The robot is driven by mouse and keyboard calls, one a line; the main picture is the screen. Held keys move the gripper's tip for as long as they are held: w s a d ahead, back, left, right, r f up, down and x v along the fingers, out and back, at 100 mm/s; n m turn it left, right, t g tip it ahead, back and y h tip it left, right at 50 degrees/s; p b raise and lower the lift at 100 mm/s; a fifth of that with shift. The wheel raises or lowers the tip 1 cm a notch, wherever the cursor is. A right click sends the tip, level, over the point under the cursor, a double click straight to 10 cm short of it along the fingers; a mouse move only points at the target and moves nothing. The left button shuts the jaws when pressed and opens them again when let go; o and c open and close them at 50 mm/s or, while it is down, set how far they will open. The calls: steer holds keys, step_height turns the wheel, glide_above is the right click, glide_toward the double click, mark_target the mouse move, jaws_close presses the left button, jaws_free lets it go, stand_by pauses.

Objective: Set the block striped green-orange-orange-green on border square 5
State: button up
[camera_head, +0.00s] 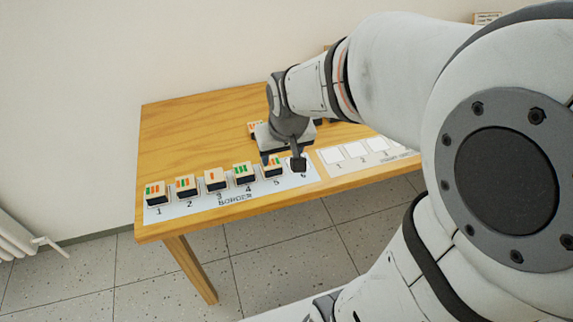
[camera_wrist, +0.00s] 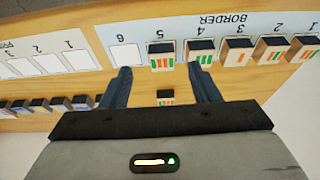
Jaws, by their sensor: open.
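A block with green and orange stripes (camera_wrist: 161,63) stands on border square 5; it also shows in the head view (camera_head: 273,170), partly behind a finger. Its exact stripe order is too small to read surely. My gripper (camera_wrist: 160,72) is open and empty, its two fingers spread toward either side of that block, which lies just beyond the fingertips. In the head view my gripper (camera_head: 282,160) is over the right end of the border strip (camera_head: 200,206). Blocks also stand on squares 1 (camera_head: 154,195), 2 (camera_head: 185,189), 3 (camera_head: 215,180) and 4 (camera_head: 244,174). Square 6 (camera_wrist: 126,57) is bare.
Another orange-and-green striped block (camera_wrist: 166,97) lies farther back, between the fingers in the wrist view. Several more blocks (camera_wrist: 57,104) stand in a row beside it. A second strip (camera_head: 338,168) with empty white squares lies right of the border. The table's left part (camera_head: 190,130) is clear.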

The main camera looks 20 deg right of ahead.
steer(key=s+r+g, duration=0.1)
steer(key=s, duration=1)
steer(key=shift+s+r+g, duration=0.15)
steer(key=shift+g, duration=0.15)
